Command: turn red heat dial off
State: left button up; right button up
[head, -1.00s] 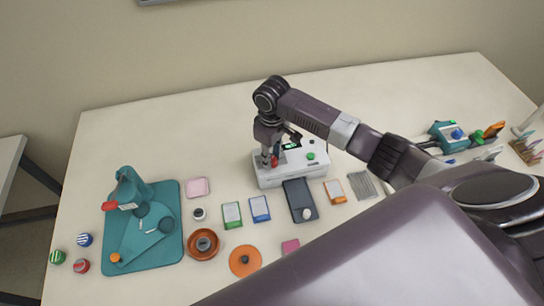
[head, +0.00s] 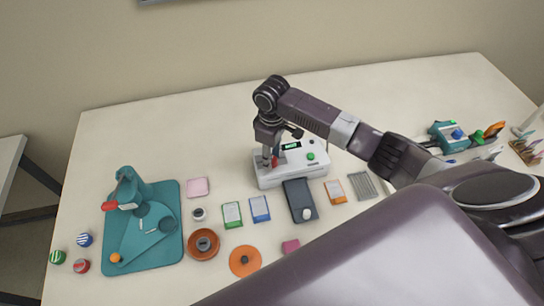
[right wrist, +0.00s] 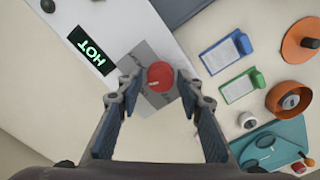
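The red heat dial (right wrist: 160,75) sits on a grey patch of the white laminator (head: 312,170). In the right wrist view it is round and lies between the fingertips of my right gripper (right wrist: 157,83). A gap shows on each side of the dial, so the fingers are open and apart from it. In the head view my right gripper (head: 270,158) points down over the left part of the laminator and partly hides the dial. The laminator's display (right wrist: 91,51) reads HOT in green. My left gripper is not in view.
A green button (head: 310,156) is on the laminator's right part. A dark pouch-like slab (head: 298,193) lies in front. Blue (head: 260,208) and green (head: 232,214) cards, an orange bowl (head: 204,257) and a teal board (head: 172,200) are to the left.

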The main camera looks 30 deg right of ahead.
jog(key=shift+o, duration=0.5)
notch_tip(320, 180, up, 12)
dwell(0.3)
dwell(0.4)
